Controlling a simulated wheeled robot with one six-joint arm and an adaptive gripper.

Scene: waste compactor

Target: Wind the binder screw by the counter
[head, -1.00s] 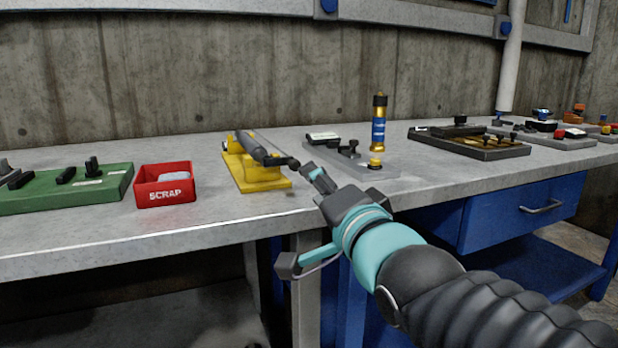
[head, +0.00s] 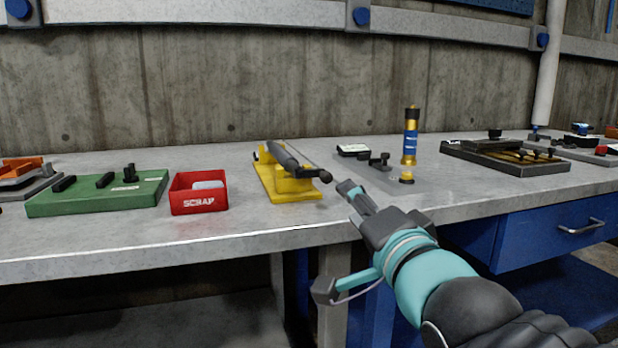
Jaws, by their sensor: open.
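My gripper (head: 337,240) is open and empty at the front edge of the bench. One dark and teal finger points up toward the bench top; the other hangs lower, in front of the edge. Behind and right of it lies a grey plate (head: 412,188) with a small black box with a pale face (head: 353,150), dark clamp-like parts (head: 379,160), a yellow knob (head: 406,177) and an upright gold and blue cylinder (head: 410,138). I cannot tell which part is the binder screw or the counter. The gripper appears apart from all of these.
A yellow fixture with a dark bar (head: 284,176) stands left of the gripper. Further left are a red scrap bin (head: 198,205) and a green board (head: 98,202). A dark tray (head: 512,165) lies to the right. A blue drawer (head: 548,235) is under the bench.

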